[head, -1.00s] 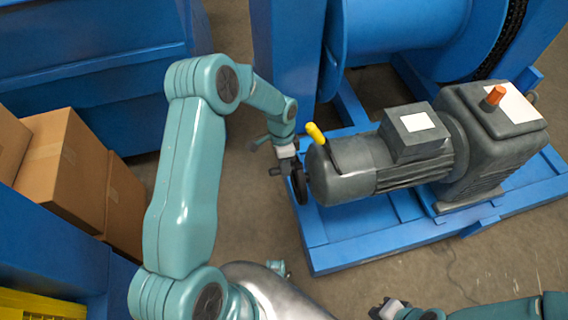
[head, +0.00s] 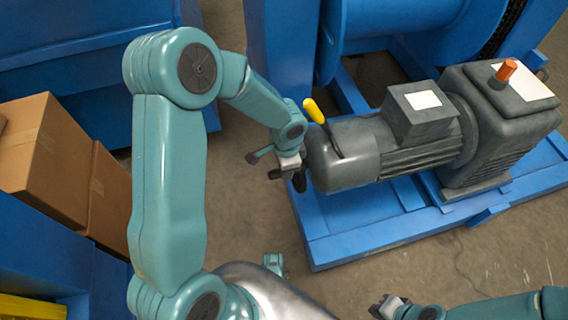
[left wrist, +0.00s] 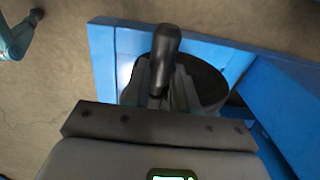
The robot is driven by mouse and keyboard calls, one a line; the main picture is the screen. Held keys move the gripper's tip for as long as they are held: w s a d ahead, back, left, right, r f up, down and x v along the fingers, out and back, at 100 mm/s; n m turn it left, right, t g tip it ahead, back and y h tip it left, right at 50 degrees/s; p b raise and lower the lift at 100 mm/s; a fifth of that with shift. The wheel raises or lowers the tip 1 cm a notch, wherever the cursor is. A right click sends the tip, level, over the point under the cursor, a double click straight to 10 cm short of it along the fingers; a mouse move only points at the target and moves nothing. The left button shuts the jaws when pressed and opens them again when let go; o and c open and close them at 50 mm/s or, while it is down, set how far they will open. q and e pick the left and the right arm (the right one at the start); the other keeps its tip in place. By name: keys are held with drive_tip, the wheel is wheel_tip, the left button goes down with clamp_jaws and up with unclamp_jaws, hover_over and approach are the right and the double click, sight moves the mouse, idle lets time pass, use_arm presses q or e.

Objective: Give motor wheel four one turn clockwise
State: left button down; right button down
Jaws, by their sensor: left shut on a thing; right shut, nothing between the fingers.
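The motor (head: 345,155) is dark grey, with a yellow lever (head: 314,111) on top. Its small black wheel (head: 299,182) is at the motor's left end, mostly hidden by my left gripper (head: 284,171). In the left wrist view the wheel is a dark disc (left wrist: 205,82) with a black crank handle (left wrist: 166,45) standing out from it. My left gripper (left wrist: 160,82) is shut on this handle. My right gripper (head: 386,307) is shut and empty at the bottom of the head view, well apart from the motor. No number on the wheel can be read.
The motor and its gearbox (head: 500,115), with an orange cap (head: 506,71), sit on a blue frame (head: 345,250). A large blue drum (head: 400,20) is behind. Cardboard boxes (head: 45,160) stand at the left. Bare floor (head: 245,215) lies in front.

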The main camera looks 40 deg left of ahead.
use_arm(q)
drive_tip(key=shift+s+d+f, duration=0.2)
drive_tip(key=shift+s+d, duration=0.05)
idle(0.3)
drive_tip(key=c, duration=0.9)
unclamp_jaws()
drive_tip(key=shift+r, duration=0.3)
wheel_tip(320, 180, up, 16)
drive_tip(key=p, duration=0.6)
drive_tip(key=shift+s+d, duration=0.25)
drive_tip(key=shift+d, duration=0.05)
